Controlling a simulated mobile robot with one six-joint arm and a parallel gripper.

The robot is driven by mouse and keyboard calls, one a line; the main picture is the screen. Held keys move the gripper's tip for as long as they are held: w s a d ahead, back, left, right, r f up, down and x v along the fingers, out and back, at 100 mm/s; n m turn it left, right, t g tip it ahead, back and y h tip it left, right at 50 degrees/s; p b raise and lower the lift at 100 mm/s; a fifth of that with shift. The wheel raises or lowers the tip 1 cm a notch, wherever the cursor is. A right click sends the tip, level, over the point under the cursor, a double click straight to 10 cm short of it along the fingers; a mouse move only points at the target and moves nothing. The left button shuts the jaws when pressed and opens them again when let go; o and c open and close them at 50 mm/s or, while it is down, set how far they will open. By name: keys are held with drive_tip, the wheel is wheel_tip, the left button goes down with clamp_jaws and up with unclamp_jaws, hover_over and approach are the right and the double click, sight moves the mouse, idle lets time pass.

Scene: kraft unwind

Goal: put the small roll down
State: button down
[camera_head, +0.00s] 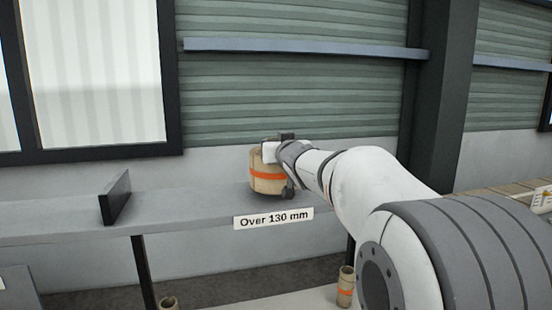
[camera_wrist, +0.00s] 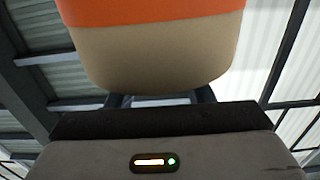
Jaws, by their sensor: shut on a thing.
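The small roll (camera_head: 268,184) is tan kraft with an orange band and stands about upright at the grey shelf, just above the sign "Over 130 mm" (camera_head: 273,218). My gripper (camera_head: 277,156) reaches it from the right and is shut on it. In the wrist view the roll (camera_wrist: 150,55) fills the top middle, tan below and orange above, close in front of the gripper body. The fingertips are mostly hidden by the roll. I cannot tell whether its base touches the shelf.
The grey shelf (camera_head: 60,222) runs across the view, with a dark upright divider (camera_head: 115,198) to the left of the roll. The shelf between them is clear. A green ribbed wall is behind.

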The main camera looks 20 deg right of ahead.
drive_tip(key=shift+f, duration=0.95)
drive_tip(key=c, duration=0.7)
unclamp_jaws()
drive_tip(key=shift+f, duration=0.15)
drive_tip(key=shift+s, duration=0.15)
drive_tip(key=s+b, duration=0.1)
drive_tip(key=s, duration=1.1)
drive_tip(key=s+f+m+g+h, duration=0.1)
drive_tip(key=s+f+g, duration=0.3)
drive_tip(key=s+f, duration=0.3)
drive_tip(key=s+f+g+h, duration=0.1)
drive_tip(key=s+f+g, duration=0.3)
drive_tip(key=f, duration=0.6)
drive_tip(key=s+a+f+g, duration=0.2)
drive_tip(key=s+f, duration=0.1)
drive_tip(key=s, duration=0.2)
drive_tip(key=s+a+f+g+y, duration=0.1)
drive_tip(key=s+f+g, duration=0.1)
drive_tip(key=s+f, duration=0.2)
drive_tip(key=s+a+f+n+g+y, duration=0.1)
drive_tip(key=s+a+f+g, duration=0.1)
drive_tip(key=s+f, duration=0.2)
drive_tip(key=shift+s+a+g, duration=0.15)
drive_tip(key=shift+s, duration=0.45)
drive_tip(key=shift+s+a+g, duration=0.15)
drive_tip(key=shift+s, duration=0.4)
